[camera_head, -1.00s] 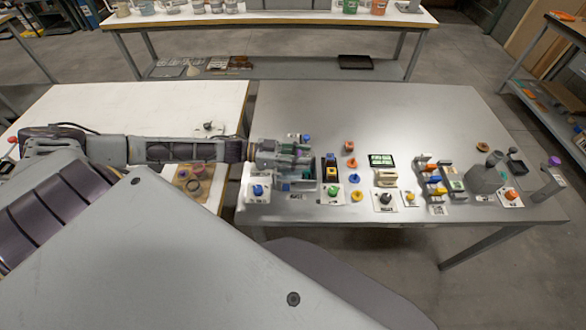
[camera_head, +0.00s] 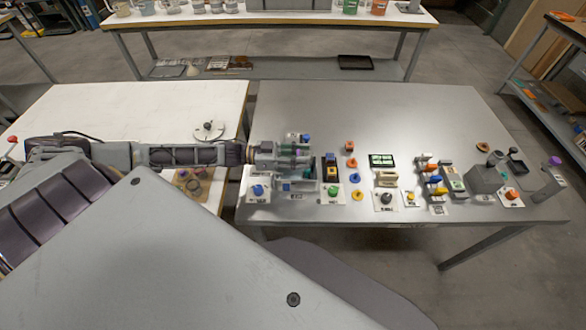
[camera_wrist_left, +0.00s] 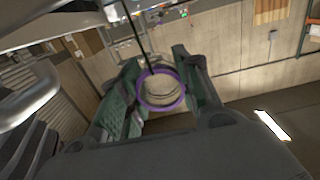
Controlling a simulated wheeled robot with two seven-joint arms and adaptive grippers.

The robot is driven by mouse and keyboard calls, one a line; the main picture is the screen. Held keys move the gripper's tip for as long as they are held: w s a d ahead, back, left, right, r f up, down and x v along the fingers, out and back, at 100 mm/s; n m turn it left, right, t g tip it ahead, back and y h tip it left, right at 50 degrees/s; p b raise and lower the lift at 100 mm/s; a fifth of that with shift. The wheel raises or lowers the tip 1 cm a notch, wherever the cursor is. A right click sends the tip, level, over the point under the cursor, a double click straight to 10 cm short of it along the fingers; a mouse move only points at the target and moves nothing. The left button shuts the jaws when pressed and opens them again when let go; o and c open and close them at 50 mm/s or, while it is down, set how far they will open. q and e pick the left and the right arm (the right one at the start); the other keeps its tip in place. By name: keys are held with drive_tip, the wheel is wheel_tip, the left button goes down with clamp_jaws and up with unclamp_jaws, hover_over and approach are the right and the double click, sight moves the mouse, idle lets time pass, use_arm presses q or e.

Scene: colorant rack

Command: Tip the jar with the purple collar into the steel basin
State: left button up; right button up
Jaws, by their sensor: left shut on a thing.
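My left gripper (camera_head: 305,163) reaches in from the left over the near left part of the grey table. In the left wrist view, its green-padded fingers (camera_wrist_left: 158,82) stand on both sides of a pale round jar (camera_wrist_left: 160,90) with a purple ring collar. The gripper is shut on this jar. The jar's lower part and contents are hard to make out, and in the head view the gripper mostly hides it. I cannot pick out the steel basin with certainty. My right gripper is not in view.
Several coloured knobs, a black-and-yellow block (camera_head: 331,172) and a grey box (camera_head: 484,180) line the grey table's near side. A post with a purple top (camera_head: 554,161) stands at its right end. The table's far half (camera_head: 390,115) is mostly clear. A round dial (camera_head: 208,132) sits on the white table.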

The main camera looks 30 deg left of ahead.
use_arm(q)
drive_tip(key=shift+r, duration=0.3)
drive_tip(key=shift+s+r+h, duration=0.1)
drive_tip(key=shift+r+h, duration=0.2)
drive_tip(key=shift+f, duration=0.7)
drive_tip(key=shift+r+y, duration=0.15)
drive_tip(key=shift+y, duration=0.45)
drive_tip(key=shift+d+g+y, duration=0.15)
drive_tip(key=shift+g+y, duration=0.15)
drive_tip(key=shift+g, duration=0.3)
drive_tip(key=shift+w+d+f+y+b, duration=0.15)
drive_tip(key=shift+w+f+y+b, duration=0.1)
drive_tip(key=shift+f, duration=0.1)
drive_tip(key=shift+w+d+f+y+b, duration=0.1)
drive_tip(key=shift+d+f+y+b, duration=0.1)
drive_tip(key=shift+f+y, duration=0.1)
drive_tip(key=shift+w+f+g, duration=0.1)
drive_tip(key=shift+g, duration=0.2)
drive_tip(key=shift+d+f+y, duration=0.2)
drive_tip(key=shift+f+y, duration=0.05)
drive_tip(key=shift+f, duration=0.05)
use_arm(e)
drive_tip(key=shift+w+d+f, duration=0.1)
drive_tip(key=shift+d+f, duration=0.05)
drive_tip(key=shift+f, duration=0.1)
